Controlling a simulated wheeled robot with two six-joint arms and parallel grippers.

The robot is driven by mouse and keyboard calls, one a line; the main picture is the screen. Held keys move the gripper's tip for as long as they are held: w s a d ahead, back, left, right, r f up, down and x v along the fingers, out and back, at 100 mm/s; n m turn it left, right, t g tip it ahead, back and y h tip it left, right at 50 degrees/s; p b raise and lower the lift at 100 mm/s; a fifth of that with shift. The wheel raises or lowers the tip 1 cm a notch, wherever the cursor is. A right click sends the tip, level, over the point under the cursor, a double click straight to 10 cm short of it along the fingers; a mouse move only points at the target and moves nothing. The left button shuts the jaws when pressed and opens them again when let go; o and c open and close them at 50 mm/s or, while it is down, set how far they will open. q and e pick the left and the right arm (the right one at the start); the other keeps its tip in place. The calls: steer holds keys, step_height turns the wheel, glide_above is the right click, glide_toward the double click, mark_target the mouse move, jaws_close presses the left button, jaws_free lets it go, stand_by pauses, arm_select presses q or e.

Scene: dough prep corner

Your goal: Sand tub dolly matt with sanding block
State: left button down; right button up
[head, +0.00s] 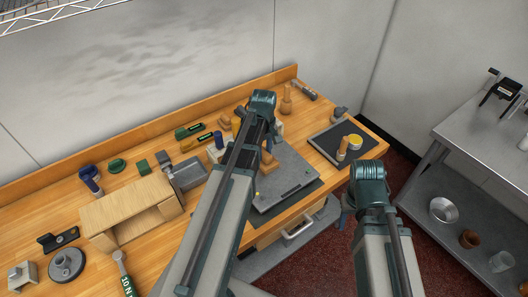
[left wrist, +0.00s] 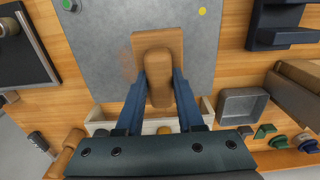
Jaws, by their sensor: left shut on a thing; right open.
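My left gripper (left wrist: 159,78) is shut on the upright wooden handle of the sanding block (left wrist: 160,42). The block's flat base lies over a grey flat panel (left wrist: 100,35), apparently the tub dolly; I cannot tell whether they touch. A faint brownish patch shows on the panel beside the block. In the head view the block (head: 268,160) shows past my left arm, over the panel (head: 290,172); that arm hides the fingers and part of the panel. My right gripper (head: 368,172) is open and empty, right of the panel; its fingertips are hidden.
A wooden shelf box (head: 130,210), a grey bin (head: 188,174) and several tools crowd the bench's left. A metal shelf unit (head: 470,175) stands at the far right.

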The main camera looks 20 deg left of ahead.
arm_select(q)
steer(key=shift+f+b, duration=2)
steer(key=shift+f, duration=0.35)
steer(key=shift+f, duration=0.2)
steer(key=shift+f+b, duration=0.35)
steer(key=shift+b, duration=0.25)
steer(key=shift+w+d+r, duration=0.1)
steer(key=shift+w+d, duration=0.4)
steer(key=shift+w, duration=0.4)
steer(key=shift+w+d+r, duration=0.1)
steer(key=shift+w+d, duration=0.4)
steer(key=shift+w, duration=0.35)
steer(key=shift+w+d, duration=0.5)
steer(key=shift+w, duration=0.4)
steer(key=shift+w+a+f, duration=0.1)
steer(key=shift+w+a, duration=0.3)
steer(key=shift+a, duration=0.25)
steer(key=shift+w+a+f, duration=0.1)
steer(key=shift+w+a, duration=0.25)
steer(key=shift+a, duration=0.3)
